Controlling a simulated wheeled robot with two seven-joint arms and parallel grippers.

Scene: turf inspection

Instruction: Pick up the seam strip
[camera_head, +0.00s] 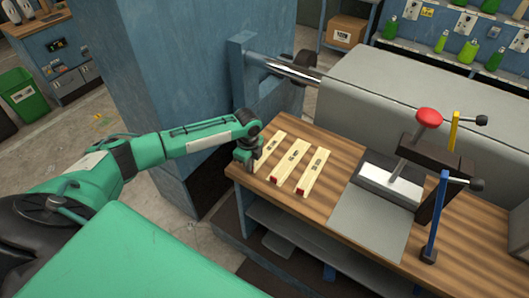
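Three pale, labelled strips lie side by side on the wooden bench top (300,214); the labels are too small to read, so I cannot tell which is the seam strip. They are a left strip (269,148), a middle strip (289,160) and a right strip (314,172). The middle and right strips show red near ends. My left gripper (247,164) points down at the bench's left edge, right beside the left strip and partly covering its near end. I cannot tell whether it touches that strip or how far its fingers are apart. My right gripper is out of view.
A press-like fixture with a red knob (429,117) and a grey plate (368,222) stands right of the strips. A large grey housing (400,95) rises behind the bench. A blue column (185,90) stands behind my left arm. Bare wood lies in front of the strips.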

